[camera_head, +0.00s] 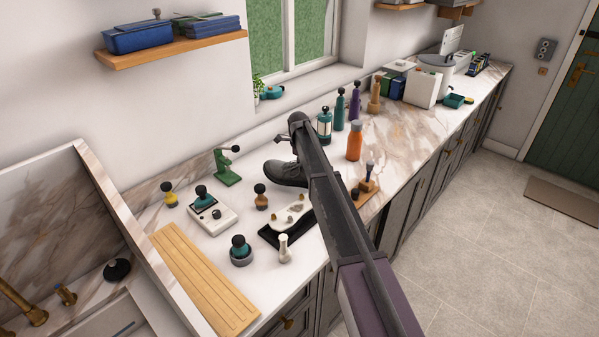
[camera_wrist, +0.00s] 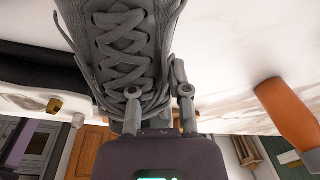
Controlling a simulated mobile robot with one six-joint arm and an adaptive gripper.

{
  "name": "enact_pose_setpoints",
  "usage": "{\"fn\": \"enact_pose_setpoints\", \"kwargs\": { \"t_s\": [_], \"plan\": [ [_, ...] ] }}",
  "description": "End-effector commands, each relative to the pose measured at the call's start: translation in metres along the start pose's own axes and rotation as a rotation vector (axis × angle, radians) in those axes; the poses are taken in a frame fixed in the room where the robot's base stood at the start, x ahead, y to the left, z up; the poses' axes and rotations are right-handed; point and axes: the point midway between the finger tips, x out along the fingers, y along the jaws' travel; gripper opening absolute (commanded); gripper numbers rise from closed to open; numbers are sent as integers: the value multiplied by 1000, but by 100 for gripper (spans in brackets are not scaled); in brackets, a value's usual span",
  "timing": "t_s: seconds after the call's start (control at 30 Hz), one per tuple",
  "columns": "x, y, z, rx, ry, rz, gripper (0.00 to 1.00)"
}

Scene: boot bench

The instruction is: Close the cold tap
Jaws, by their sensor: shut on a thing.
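The exact grip is partly hidden.
A raised marble edge (camera_head: 110,200) stands between the sink and the worktop. A ribbed wooden board (camera_head: 200,275), a white scale (camera_head: 213,215) and several knobbed tools crowd the worktop. An orange bottle (camera_head: 354,141) stands right of my arm. The floor (camera_head: 480,220) is clear.

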Motion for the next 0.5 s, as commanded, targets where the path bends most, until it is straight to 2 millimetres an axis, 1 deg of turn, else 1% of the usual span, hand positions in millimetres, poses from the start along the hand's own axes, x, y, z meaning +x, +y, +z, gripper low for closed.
{"fn": "enact_pose_setpoints", "kwargs": {
  "t_s": [0.5],
  "plan": [
    [35, 3, 1, 0, 0, 0, 0]
  ]
}}
